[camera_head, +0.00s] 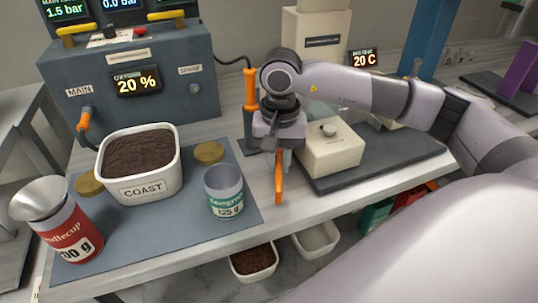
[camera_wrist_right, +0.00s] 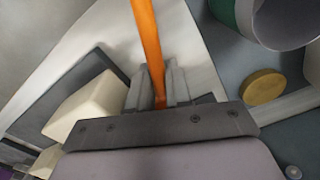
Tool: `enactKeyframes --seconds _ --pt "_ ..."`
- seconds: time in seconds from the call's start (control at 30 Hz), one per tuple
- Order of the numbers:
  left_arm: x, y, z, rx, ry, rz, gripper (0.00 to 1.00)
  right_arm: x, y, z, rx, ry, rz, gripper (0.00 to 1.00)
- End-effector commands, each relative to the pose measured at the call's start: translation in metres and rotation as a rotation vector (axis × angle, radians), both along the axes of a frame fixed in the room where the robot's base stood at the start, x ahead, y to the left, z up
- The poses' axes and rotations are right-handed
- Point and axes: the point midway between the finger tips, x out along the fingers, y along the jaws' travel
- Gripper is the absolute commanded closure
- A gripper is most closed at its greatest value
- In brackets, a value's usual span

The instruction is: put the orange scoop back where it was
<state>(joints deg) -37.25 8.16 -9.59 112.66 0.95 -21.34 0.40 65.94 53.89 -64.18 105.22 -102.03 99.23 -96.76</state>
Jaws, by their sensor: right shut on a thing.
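The orange scoop (camera_head: 279,182) hangs from my right gripper (camera_head: 284,152), pointing down above the bench between the green-labelled cup and the cream block. In the right wrist view the orange scoop (camera_wrist_right: 147,42) is a long narrow strip held between the two grey fingers (camera_wrist_right: 159,88). The right gripper is shut on it. The scoop's bowl cannot be made out in either view. The tip seems apart from the bench, but contact is hard to tell. My left gripper is out of view.
A blue-grey mat (camera_head: 140,225) holds a white COAST tub (camera_head: 160,190) of brown granules, a green-labelled 125 g cup (camera_head: 224,196) and a red can with funnel (camera_head: 66,232). A cream block (camera_head: 330,158) stands right. White tubs (camera_head: 253,270) sit below the bench edge.

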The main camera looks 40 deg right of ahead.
Motion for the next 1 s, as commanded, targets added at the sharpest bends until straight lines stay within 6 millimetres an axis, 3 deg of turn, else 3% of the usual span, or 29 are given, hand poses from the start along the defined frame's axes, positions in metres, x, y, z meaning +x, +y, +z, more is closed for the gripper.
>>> enactKeyframes --seconds 0.6,1.0 --pt "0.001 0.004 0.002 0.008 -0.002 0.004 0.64 0.047 -0.011 -0.031 -0.001 -0.001 0.0 1.0" --pt "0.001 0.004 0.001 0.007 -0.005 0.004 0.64 0.05 -0.012 -0.036 -0.001 -0.001 0.001 1.0"
